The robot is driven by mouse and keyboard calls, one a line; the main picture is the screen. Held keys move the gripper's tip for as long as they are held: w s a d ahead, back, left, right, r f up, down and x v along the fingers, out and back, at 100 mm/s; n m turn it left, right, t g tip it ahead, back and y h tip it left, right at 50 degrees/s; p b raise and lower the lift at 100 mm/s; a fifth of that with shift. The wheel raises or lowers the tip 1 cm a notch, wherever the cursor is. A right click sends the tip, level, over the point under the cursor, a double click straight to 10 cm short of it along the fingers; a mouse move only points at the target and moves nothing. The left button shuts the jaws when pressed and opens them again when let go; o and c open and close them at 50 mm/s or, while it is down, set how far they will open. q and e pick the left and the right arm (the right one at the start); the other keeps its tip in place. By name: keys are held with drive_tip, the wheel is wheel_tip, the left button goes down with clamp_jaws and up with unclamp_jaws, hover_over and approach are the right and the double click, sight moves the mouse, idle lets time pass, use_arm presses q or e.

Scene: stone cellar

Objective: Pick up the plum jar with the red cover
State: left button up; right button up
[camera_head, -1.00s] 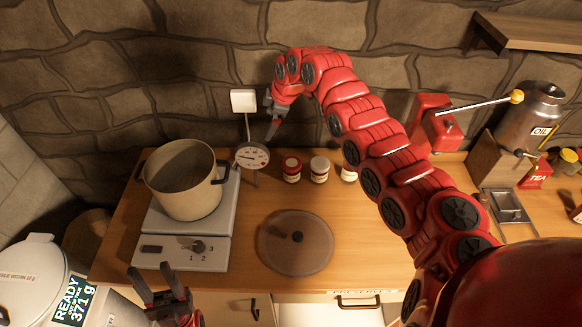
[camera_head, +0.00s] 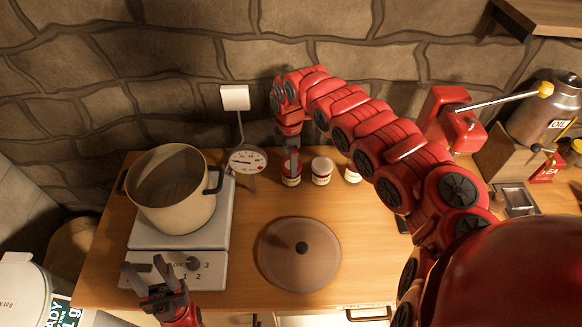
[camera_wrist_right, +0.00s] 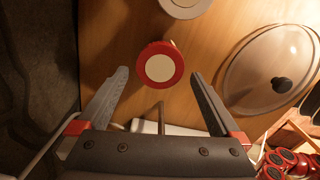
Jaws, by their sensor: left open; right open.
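The plum jar with the red cover (camera_head: 291,181) stands on the wooden counter, left-most in a row of small jars, partly hidden by my right gripper (camera_head: 289,158). In the right wrist view its round red cover with a cream centre (camera_wrist_right: 160,67) shows from above, beyond and between the fingertips of the right gripper (camera_wrist_right: 157,73). The right gripper is open and points down at the jar; I cannot tell whether the fingers reach below the cover. My left gripper (camera_head: 149,270) is open and empty in front of the hotplate.
A white-covered jar (camera_head: 321,171) stands close on the right, another (camera_head: 353,174) beyond it. A dial gauge (camera_head: 247,160) is close on the left. A pot (camera_head: 172,190) sits on the hotplate (camera_head: 205,265). A glass lid (camera_head: 299,268) lies in front.

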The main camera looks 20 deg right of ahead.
wheel_tip(320, 180, down, 3)
drive_tip(key=shift+f, duration=0.1)
drive_tip(key=shift+f+p, duration=0.5)
drive_tip(key=shift+p, duration=0.2)
wheel_tip(320, 180, down, 3)
drive_tip(key=shift+d+f+p, duration=0.1)
drive_tip(key=shift+p, duration=0.45)
drive_tip(key=shift+d+f, duration=0.15)
drive_tip(key=shift+f, duration=0.4)
drive_tip(key=c, duration=1.5)
drive_tip(key=shift+r, duration=0.15)
